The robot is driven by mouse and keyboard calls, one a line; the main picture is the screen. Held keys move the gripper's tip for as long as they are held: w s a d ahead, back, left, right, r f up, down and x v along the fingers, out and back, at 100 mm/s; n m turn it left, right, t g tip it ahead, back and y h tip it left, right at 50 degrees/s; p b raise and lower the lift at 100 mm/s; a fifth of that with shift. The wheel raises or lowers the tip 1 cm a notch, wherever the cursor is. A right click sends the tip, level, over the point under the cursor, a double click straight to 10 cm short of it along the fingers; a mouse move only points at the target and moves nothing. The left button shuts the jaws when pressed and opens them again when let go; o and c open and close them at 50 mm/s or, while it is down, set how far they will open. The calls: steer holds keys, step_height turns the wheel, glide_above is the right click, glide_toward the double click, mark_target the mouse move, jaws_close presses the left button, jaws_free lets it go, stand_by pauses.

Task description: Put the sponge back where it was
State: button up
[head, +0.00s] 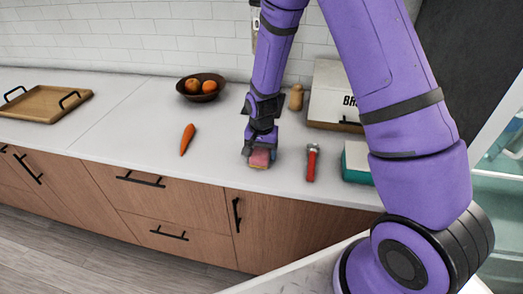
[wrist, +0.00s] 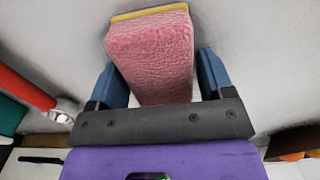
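The sponge (wrist: 152,55) is a pink block with a yellow layer at its far end. In the head view, the pink sponge (head: 260,158) is under my gripper (head: 258,150), near the front edge of the white counter. I cannot tell whether the sponge's underside touches the counter.
On the counter (head: 120,125) are a carrot (head: 188,138) to the left, a dark fruit bowl (head: 201,96) behind, and a red-handled tool (head: 312,162) to the right. Beyond stand a teal box (head: 356,175), a wooden shaker (head: 296,97) and a white bread box (head: 330,95). A wooden tray (head: 48,106) lies far left.

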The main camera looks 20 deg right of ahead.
steer(key=shift+o, duration=0.7)
step_height(320, 180, up, 13)
steer(key=shift+f, duration=0.2)
step_height(320, 180, up, 10)
steer(key=n+t, duration=0.1)
steer(key=n, duration=0.1)
glide_above(262, 150)
steer(key=s+d, duration=0.2)
steer(key=s, duration=0.2)
steer(key=s+d+r+n+t, duration=0.3)
steer(key=s+r, duration=0.9)
steer(key=s, duration=0.1)
steer(key=s+d+r+n+t, duration=0.1)
steer(key=s+r, duration=0.2)
steer(key=s, duration=0.7)
steer(key=shift+d+n, duration=0.3)
steer(key=shift+n, duration=0.1)
